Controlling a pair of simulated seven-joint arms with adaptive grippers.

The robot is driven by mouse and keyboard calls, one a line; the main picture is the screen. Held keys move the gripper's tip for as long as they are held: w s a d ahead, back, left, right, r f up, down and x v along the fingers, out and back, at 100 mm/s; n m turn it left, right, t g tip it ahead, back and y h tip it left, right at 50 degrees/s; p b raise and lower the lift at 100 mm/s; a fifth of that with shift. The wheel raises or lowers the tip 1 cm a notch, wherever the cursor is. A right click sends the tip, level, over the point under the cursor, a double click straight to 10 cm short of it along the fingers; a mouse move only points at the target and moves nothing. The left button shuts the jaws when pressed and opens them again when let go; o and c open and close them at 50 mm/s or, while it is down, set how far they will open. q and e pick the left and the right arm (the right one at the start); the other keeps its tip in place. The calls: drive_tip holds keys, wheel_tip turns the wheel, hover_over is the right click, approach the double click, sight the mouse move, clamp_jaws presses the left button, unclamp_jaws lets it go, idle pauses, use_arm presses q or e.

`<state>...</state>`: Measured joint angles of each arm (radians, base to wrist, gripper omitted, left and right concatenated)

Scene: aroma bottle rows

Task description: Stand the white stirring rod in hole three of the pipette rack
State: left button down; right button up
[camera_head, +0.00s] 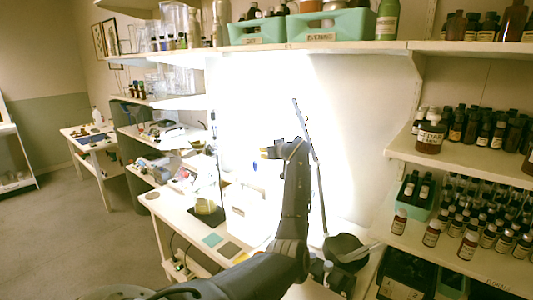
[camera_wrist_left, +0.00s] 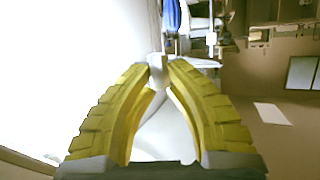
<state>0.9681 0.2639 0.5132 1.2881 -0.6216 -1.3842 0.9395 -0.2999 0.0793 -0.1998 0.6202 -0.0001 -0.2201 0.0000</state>
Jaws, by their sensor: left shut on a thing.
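My left gripper (camera_head: 267,152) is raised over the bench in front of the brightly lit wall. In the left wrist view its yellow fingers (camera_wrist_left: 163,68) are shut at the tips on a small white piece, which appears to be the white stirring rod (camera_wrist_left: 156,70). Most of its length cannot be made out, nor whether it is upright or tilted. In the head view the rod is lost in the glare. I cannot pick out the pipette rack or its holes in either view. My right gripper is not in view.
A thin dark lamp-like stand (camera_head: 321,200) rises close to the right of my left arm. Shelves with brown bottles (camera_head: 430,137) fill the right side. Green bins (camera_head: 337,25) sit on the upper shelf. Teal and dark squares (camera_head: 212,240) lie on the bench.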

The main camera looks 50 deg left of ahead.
use_arm(q)
drive_tip(key=shift+f, duration=2.6)
drive_tip(key=c, duration=1.3)
unclamp_jaws()
drive_tip(key=shift+v, duration=2.45)
drive_tip(key=shift+r, duration=0.2)
drive_tip(key=shift+r, duration=2.35)
